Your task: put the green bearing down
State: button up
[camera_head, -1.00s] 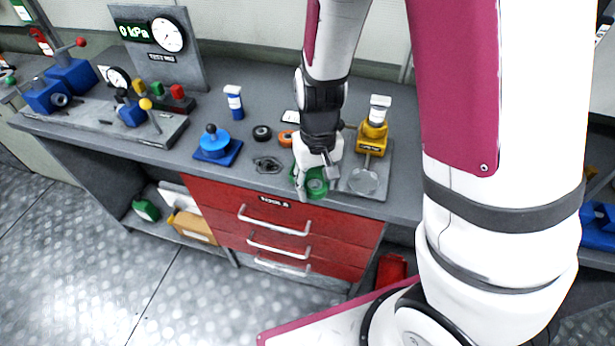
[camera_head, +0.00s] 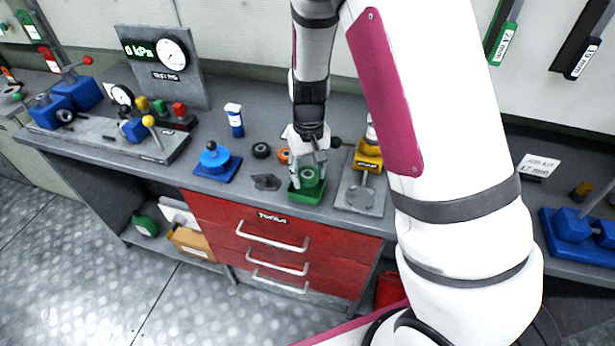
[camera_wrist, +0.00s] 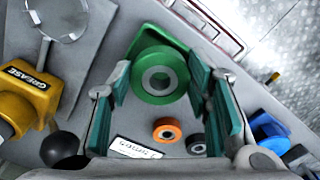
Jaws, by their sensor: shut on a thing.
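The green bearing (camera_wrist: 160,76) is a thick ring with a grey metal centre. It sits between the two teal finger pads of my gripper (camera_wrist: 159,84), which is shut on it. In the head view my gripper (camera_head: 307,167) points down at the bench front, holding the green bearing (camera_head: 307,175) over a green square tray (camera_head: 308,195). The tray also shows behind the bearing in the wrist view (camera_wrist: 152,36). I cannot tell whether the bearing touches the tray's floor.
An orange bearing (camera_wrist: 167,130), a black bearing (camera_wrist: 195,143) and a label card (camera_wrist: 136,148) lie close by. The yellow grease unit (camera_head: 368,158) on a grey plate stands right of the tray. A blue knobbed fixture (camera_head: 214,160) stands to the left. Red drawers (camera_head: 275,235) are below.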

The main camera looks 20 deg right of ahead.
aim_at(308, 170)
jog(key=shift+w+d+f, duration=0.1)
jog(key=shift+w+d, duration=0.05)
jog(key=shift+w, duration=0.6)
jog(key=shift+f+p, duration=0.4)
jog(key=shift+f, duration=1.35)
jog(key=shift+s+f, duration=0.15)
jog(key=shift+f, duration=0.55)
jog(key=o, duration=1.3)
jog(key=shift+f, duration=0.1)
jog(key=shift+r, duration=0.2)
